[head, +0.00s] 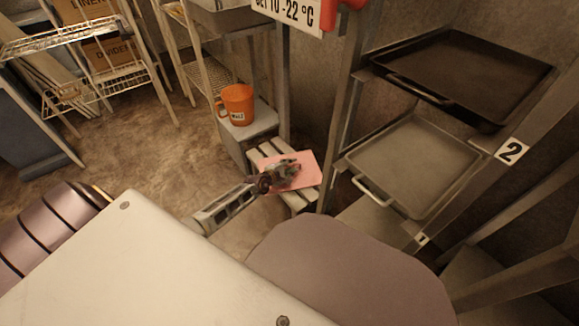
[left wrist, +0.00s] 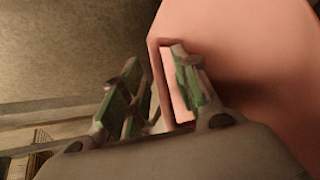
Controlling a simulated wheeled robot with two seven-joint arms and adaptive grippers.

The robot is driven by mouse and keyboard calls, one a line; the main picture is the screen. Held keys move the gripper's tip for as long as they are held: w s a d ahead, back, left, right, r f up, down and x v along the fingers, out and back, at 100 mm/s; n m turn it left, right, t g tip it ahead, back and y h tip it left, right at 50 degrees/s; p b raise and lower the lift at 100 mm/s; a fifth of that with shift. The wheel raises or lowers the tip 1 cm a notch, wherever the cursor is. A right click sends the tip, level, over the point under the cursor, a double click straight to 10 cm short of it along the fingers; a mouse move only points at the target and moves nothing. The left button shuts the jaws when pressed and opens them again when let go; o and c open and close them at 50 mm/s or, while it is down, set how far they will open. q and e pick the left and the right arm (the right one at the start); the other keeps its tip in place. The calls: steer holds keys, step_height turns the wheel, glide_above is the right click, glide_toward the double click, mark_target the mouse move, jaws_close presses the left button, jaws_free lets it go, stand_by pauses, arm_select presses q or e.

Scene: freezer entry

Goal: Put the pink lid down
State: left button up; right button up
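The pink lid (head: 308,168) is a flat pink sheet over a pale slatted stand, roughly level. In the left wrist view the lid (left wrist: 245,60) fills the right side, with its near edge beside the fingers. My left gripper (head: 284,174) is at the lid's left part and covers some of it. In the left wrist view my left gripper (left wrist: 160,95) has its fingers apart, one outside the lid's edge and one over the pink surface. I cannot tell whether either finger touches the lid. My right gripper is not in view.
The slatted stand (head: 272,154) is beside a grey box (head: 262,122) carrying an orange mug (head: 237,104). A rack to the right holds a dark tray (head: 465,70) and a lighter tray (head: 415,160). The rack's upright post is close to the lid's right side. Floor at left is open.

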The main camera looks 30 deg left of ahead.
mark_target(291, 165)
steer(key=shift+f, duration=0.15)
arm_select(q)
steer(key=shift+p+v, duration=0.65)
steer(key=shift+v, duration=0.25)
steer(key=shift+p+v, duration=0.6)
steer(key=shift+v, duration=0.35)
steer(key=shift+p+v, duration=1.95)
steer(key=shift+v, duration=1.55)
steer(key=shift+s+r, duration=0.3)
steer(key=shift+s, duration=0.15)
steer(key=shift+s+r, duration=0.1)
steer(key=shift+s, duration=0.05)
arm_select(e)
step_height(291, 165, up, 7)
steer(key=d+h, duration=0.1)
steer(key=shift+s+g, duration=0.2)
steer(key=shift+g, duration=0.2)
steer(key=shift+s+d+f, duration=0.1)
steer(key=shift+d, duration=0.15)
